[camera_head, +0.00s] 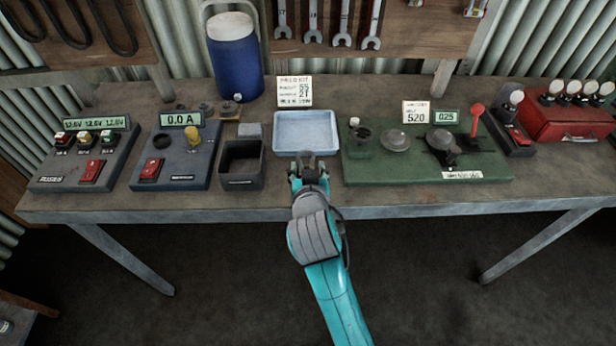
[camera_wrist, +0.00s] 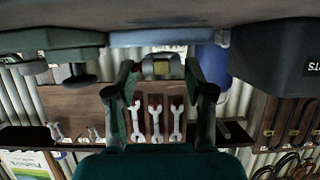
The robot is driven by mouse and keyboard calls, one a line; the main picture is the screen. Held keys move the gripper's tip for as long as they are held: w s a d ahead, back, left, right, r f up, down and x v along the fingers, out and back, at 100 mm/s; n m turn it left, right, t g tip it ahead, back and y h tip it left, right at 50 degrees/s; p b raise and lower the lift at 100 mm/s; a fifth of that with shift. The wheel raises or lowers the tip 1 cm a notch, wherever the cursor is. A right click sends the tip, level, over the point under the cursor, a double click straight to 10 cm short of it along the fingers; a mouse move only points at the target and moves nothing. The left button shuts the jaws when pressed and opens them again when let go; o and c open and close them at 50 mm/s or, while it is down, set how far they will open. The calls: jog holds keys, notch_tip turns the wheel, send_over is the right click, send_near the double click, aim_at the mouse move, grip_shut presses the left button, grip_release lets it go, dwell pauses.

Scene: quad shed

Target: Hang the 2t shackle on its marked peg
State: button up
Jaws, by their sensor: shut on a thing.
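My gripper (camera_head: 309,168) is above the front edge of the bench, just in front of a pale blue tray. In the wrist view, which looks upside down, its two fingers (camera_wrist: 162,80) are closed on a small grey piece with a yellowish middle, the shackle (camera_wrist: 161,68). Its size mark cannot be read. In the head view the shackle is mostly hidden by the fingers. Small metal pieces hang on the wooden board at the upper right (camera_head: 475,8), cut off by the picture's top. They also show in the wrist view (camera_wrist: 56,131). The marked peg cannot be told apart.
The blue tray (camera_head: 306,133) looks empty. A dark open box (camera_head: 242,165) stands left of it, and a green panel with instruments (camera_head: 430,165) right of it. A blue jug (camera_head: 235,60) stands behind. Several wrenches (camera_head: 343,22) hang on the back board. A red case (camera_head: 570,118) sits far right.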

jog(key=shift+f, duration=1.55)
jog(key=o, duration=1.3)
jog(key=shift+f, duration=0.15)
jog(key=v, duration=1.1)
jog(key=shift+r, duration=0.25)
jog(key=shift+w, duration=0.15)
